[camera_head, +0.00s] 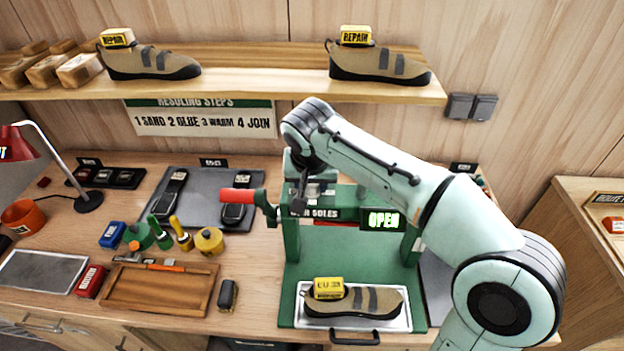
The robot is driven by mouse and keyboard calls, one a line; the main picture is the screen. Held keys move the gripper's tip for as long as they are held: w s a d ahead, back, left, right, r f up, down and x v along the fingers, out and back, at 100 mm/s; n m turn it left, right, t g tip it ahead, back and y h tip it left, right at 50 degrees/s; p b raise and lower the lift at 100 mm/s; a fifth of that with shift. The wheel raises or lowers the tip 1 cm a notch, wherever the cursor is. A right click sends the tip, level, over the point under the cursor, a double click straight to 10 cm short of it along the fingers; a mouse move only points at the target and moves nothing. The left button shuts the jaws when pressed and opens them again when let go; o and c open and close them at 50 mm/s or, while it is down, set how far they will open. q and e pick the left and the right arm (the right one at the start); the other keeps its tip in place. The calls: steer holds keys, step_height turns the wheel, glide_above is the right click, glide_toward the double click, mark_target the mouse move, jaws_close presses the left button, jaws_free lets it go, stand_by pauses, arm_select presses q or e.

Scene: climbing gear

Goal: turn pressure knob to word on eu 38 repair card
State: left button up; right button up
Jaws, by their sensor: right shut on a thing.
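The green sole press (292,245) stands right of the bench's middle, with a red-handled lever (238,195) on its left and a lit OPEN sign (383,220). A tan shoe (375,301) lies on the press's tray, and on it sits a yellow card (329,288) that seems to read EU 38; no pressure word is legible on it. My right gripper (304,198) is at the top of the press, pointing down and shut on what appears to be the pressure knob. The gripper and arm hide the knob and its markings. My left gripper is out of view.
A shelf (260,86) above holds two shoes with yellow REPAIR cards. Left of the press are a dark mat (200,212), glue pots and brushes, a wooden tray (150,301) and a red lamp (40,150). My right arm covers the space right of the press.

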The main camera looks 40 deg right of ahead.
steer(key=shift+m, duration=0.3)
steer(key=o, duration=1)
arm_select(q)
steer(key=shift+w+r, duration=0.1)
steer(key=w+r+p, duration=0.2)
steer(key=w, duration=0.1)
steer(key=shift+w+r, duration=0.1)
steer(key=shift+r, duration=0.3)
arm_select(e)
steer(key=v, duration=1.3)
steer(key=shift+a+r, duration=0.15)
